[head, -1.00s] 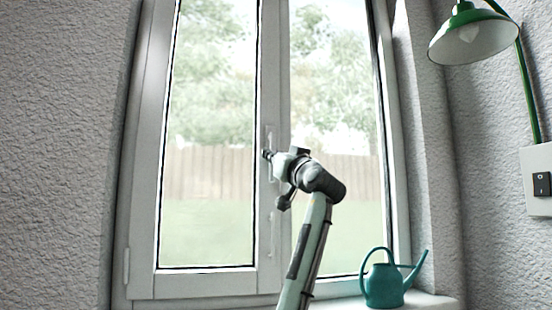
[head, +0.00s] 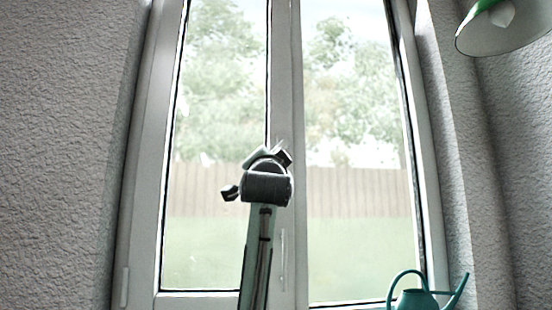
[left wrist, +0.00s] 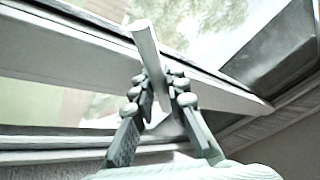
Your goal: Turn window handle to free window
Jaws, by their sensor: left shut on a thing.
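The window handle (left wrist: 146,45) is a pale bar in the left wrist view, running down between the fingers of my left gripper (left wrist: 160,92). The fingers are shut on it from both sides. In the head view my arm rises in front of the window's middle post, and my wrist hides the fingers and most or all of the handle. The window (head: 285,60) is a white frame with two tall glass panes; its sashes look closed in the head view. My right gripper is not in view.
A teal watering can (head: 415,299) stands at the lower right by the window. A green lamp (head: 490,32) hangs at the upper right. Rough grey walls (head: 60,150) flank the window. A slim pale fitting (head: 284,255) sits low on the middle post.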

